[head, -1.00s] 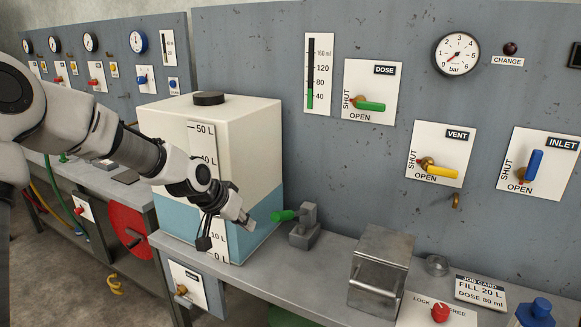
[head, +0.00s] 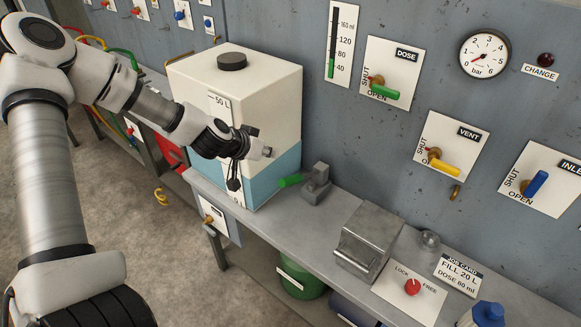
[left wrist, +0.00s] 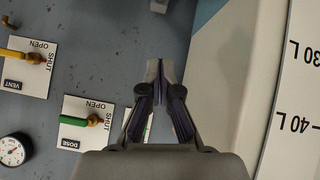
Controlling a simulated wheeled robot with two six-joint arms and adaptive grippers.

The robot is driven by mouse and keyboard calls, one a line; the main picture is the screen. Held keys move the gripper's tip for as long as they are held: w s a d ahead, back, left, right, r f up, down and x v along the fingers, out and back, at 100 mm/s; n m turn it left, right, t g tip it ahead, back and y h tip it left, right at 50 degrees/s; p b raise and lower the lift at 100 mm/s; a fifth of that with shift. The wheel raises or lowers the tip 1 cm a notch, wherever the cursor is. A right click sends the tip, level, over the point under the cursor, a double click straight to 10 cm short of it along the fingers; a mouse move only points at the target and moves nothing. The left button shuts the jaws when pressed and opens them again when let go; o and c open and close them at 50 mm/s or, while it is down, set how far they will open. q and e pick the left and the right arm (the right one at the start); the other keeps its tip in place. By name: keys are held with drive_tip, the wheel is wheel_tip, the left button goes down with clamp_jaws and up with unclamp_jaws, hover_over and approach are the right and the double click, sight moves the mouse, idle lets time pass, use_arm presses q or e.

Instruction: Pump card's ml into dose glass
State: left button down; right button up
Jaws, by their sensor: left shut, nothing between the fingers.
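The job card (head: 457,275) reads FILL 20 L, DOSE 80 ml. The dose glass (head: 333,68) is the ml scale on the panel, with green in its lower part; its exact level is hard to read. The DOSE valve's green handle (head: 385,91) lies about level, above the word OPEN; it also shows in the left wrist view (left wrist: 74,121). A grey pump block (head: 316,186) with a green lever (head: 290,181) stands on the bench. My left gripper (head: 270,152) is shut and empty, above and left of the lever, before the tank. It also shows shut in the left wrist view (left wrist: 158,88). My right gripper is out of view.
The white tank (head: 235,85) with blue liquid stands close beside my left gripper. A grey metal box (head: 368,240), a LOCK/FREE plate with a red knob (head: 412,287) and a blue part (head: 489,312) are further right. VENT (head: 445,165) and INLET (head: 537,183) valves are on the panel.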

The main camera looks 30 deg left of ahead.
use_arm(q)
drive_tip(key=a+f+b+x, duration=0.1)
drive_tip(key=b+x, duration=0.4)
drive_tip(key=b, duration=0.3)
hover_over(300, 177)
drive_tip(key=s+a, duration=0.2)
drive_tip(key=f, duration=0.2)
drive_tip(key=shift+w+a+f, duration=0.2)
drive_tip(key=shift+f, duration=0.2)
drive_tip(key=shift+s+d+f+p, duration=0.15)
drive_tip(key=shift+s+f+p, duration=0.3)
drive_tip(key=shift+f+p, duration=0.15)
drive_tip(key=shift+s+d+f+p, duration=0.1)
drive_tip(key=shift+s+f+p, duration=0.3)
drive_tip(key=shift+f+p, duration=0.2)
drive_tip(key=shift+s+f, duration=0.15)
drive_tip(key=shift+f, duration=0.05)
drive_tip(key=shift+d+f, duration=0.1)
drive_tip(key=shift+f, duration=0.05)
